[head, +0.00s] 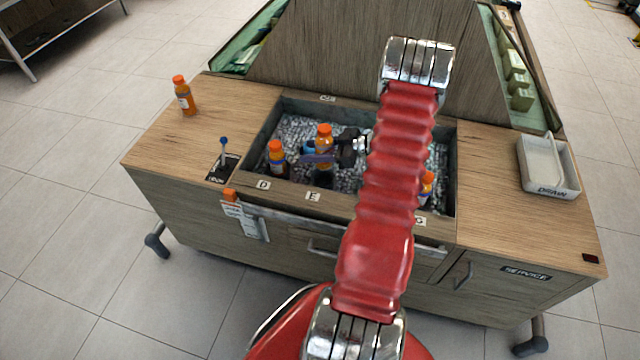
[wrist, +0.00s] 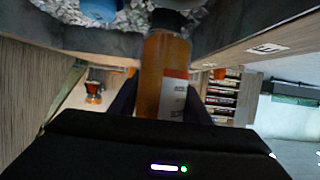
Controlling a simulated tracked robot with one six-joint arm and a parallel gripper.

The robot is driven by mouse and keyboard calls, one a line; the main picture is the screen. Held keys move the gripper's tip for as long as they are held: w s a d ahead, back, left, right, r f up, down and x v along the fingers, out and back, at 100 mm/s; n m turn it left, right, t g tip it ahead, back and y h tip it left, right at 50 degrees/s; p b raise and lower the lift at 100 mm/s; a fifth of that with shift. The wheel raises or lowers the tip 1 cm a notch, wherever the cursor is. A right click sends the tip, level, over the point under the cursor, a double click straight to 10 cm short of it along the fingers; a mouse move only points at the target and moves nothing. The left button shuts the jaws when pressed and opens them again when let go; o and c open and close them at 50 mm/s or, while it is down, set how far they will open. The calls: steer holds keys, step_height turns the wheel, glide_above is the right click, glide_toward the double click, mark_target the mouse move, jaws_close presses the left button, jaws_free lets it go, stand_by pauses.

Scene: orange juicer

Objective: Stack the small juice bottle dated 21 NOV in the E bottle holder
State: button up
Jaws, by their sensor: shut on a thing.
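My gripper (head: 322,157) is shut on an orange-capped juice bottle (head: 324,136), held upright over the ice well. The wrist view shows the same bottle (wrist: 165,75) between the fingers, its amber juice and part of a white label visible. The label's date is not readable. A black cup-like holder (head: 323,179) is under the bottle, behind the E tag (head: 313,196). In the wrist view a dark round part (wrist: 166,20) meets the bottle's end. I cannot tell whether the bottle is seated in the holder or just above it.
An orange-capped bottle (head: 276,158) stands behind the D tag (head: 264,184), close left. Another bottle (head: 426,187) is at the well's right, partly behind my arm. A bottle (head: 184,97) stands on the left counter.

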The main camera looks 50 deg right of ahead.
steer(key=shift+w, duration=0.1)
glide_above(313, 175)
steer(key=shift+f, duration=3.1)
steer(key=shift+f, duration=1.85)
steer(key=shift+f, duration=0.5)
steer(key=shift+a+f, duration=0.1)
steer(key=shift+f, duration=0.1)
steer(key=o, duration=1.3)
steer(key=shift+f, duration=0.1)
